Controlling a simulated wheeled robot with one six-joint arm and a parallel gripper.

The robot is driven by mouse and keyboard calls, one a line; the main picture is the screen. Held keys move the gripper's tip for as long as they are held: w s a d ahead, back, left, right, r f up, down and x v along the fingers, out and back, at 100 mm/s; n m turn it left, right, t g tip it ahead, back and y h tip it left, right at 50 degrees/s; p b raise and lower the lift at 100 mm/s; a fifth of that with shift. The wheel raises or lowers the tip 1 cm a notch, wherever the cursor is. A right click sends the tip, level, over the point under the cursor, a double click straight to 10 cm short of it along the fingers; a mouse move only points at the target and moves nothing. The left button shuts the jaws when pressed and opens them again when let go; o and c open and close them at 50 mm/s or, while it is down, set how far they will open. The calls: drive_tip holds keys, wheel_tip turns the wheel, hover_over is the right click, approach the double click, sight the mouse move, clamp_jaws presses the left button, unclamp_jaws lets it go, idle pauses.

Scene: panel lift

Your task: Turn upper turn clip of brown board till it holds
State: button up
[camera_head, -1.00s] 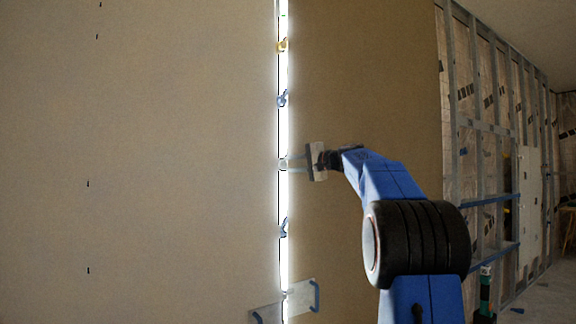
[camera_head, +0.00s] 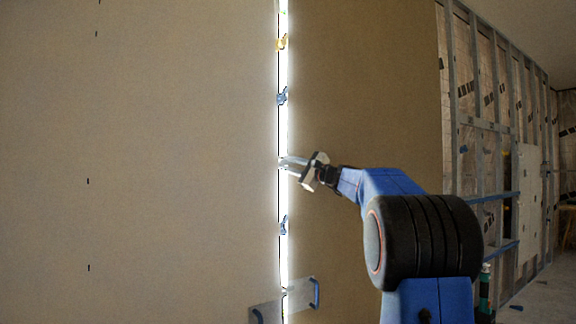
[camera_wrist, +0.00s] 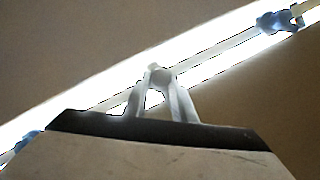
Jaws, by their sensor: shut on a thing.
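The brown board (camera_head: 370,90) stands upright, right of a bright, lit vertical gap. A small pale turn clip (camera_wrist: 157,77) sits in the gap between my fingertips in the wrist view. My gripper (camera_head: 286,162) reaches it from the right in the head view and is shut on it. My gripper (camera_wrist: 160,92) is rolled, so the gap runs diagonally across the wrist view. In the head view my fingers mostly hide the pale clip, and I cannot tell how far it has turned.
Along the gap are a yellow clip (camera_head: 282,42), a blue clip (camera_head: 282,97) above my gripper and another blue clip (camera_head: 283,225) below it. A flat plate with blue ends (camera_head: 300,293) crosses the gap low down. A paler board (camera_head: 150,150) fills the left.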

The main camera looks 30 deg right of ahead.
drive_tip(key=shift+f+m, duration=0.1)
drive_tip(key=shift+m, duration=0.2)
drive_tip(key=o, duration=0.8)
drive_tip(key=v, duration=1.7)
drive_tip(key=shift+s+f, duration=0.2)
drive_tip(key=shift+a, duration=0.1)
